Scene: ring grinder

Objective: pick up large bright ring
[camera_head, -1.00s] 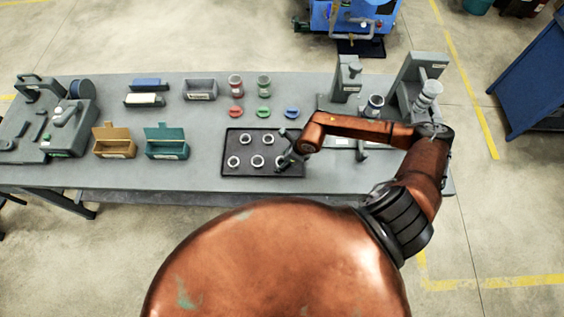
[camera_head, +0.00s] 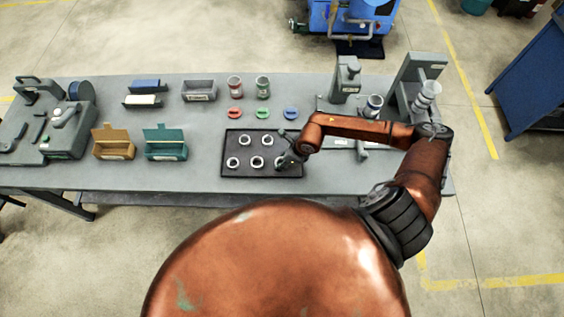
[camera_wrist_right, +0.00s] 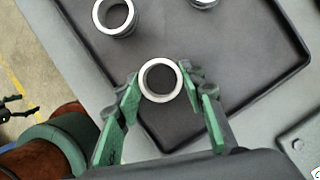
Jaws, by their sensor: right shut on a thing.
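A dark tray (camera_head: 244,173) on the grey bench holds several bright metal rings, including a ring at the back left (camera_head: 245,140) and one at the front left (camera_head: 232,162). My right gripper (camera_head: 284,160) is low over the tray's right part. In the right wrist view its green fingers (camera_wrist_right: 172,90) stand on both sides of a bright ring (camera_wrist_right: 143,85) and are shut on it. The ring seems to be at or just above the tray floor; I cannot tell which. Another ring (camera_wrist_right: 102,22) lies apart from it. My left gripper is not in view.
Behind the tray are red, green and blue discs (camera_head: 263,113) and two jars (camera_head: 235,87). Open tan (camera_head: 114,149) and teal (camera_head: 166,150) boxes stand to the left. A grey press-like device (camera_head: 418,75) stands at the right, near my right arm.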

